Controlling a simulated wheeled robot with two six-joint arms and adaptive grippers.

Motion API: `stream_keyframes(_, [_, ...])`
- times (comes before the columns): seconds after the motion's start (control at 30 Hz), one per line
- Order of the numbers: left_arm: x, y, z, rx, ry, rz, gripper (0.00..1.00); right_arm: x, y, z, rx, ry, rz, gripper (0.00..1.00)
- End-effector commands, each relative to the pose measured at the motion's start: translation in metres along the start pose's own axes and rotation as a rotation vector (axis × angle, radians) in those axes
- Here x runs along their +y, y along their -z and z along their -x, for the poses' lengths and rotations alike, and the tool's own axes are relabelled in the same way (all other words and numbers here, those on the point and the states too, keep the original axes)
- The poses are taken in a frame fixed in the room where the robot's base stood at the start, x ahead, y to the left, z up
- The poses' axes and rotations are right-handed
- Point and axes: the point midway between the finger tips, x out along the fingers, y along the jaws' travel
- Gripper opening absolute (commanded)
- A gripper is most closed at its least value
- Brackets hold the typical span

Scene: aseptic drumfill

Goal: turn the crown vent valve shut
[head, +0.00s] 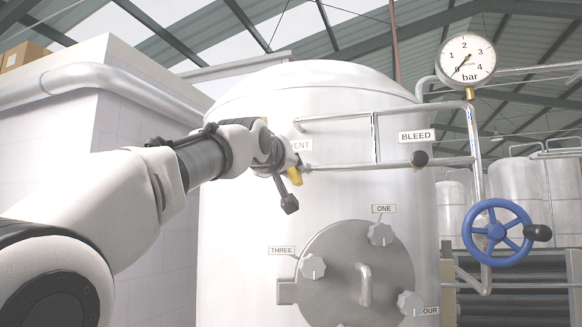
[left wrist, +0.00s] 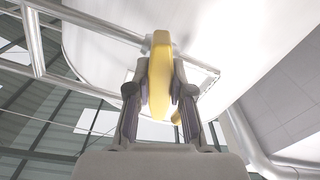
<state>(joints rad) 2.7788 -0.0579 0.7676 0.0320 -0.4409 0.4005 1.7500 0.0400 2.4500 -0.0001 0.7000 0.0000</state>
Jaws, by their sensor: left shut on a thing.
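The crown vent valve has a yellow handle (head: 295,175), on the pipe at the upper left front of the white tank. Its label (head: 301,146) is partly hidden by my left wrist, with only "ENT" showing. My left gripper (head: 278,160) is at the handle. In the left wrist view the yellow handle (left wrist: 160,70) stands between the two fingers of my left gripper (left wrist: 160,92), which is shut on it. The valve body is mostly hidden behind the gripper. My right gripper is not in view.
The tank (head: 325,95) carries a round hatch (head: 340,262) with several labelled knobs. A BLEED label (head: 417,136) sits above a black knob (head: 419,159). A pressure gauge (head: 466,60) and blue handwheel (head: 495,231) are at right. A white wall (head: 125,130) stands at left.

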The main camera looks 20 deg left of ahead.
Motion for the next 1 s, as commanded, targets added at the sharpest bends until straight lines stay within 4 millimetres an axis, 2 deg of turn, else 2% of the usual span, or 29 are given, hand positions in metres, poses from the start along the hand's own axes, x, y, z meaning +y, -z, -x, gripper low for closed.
stream_keyframes(0.2, [-0.0002, 0.0025, 0.0009, 0.005, -0.001, -0.176, 0.0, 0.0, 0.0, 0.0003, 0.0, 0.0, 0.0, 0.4])
stream_keyframes(0.5, [-0.0007, 0.0032, 0.0011, 0.006, -0.001, -0.339, 0.0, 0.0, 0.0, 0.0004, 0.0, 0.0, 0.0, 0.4])
stream_keyframes(1.0, [-0.0006, 0.0039, 0.0014, 0.008, -0.001, -0.393, 0.0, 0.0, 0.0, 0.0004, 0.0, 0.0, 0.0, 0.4])
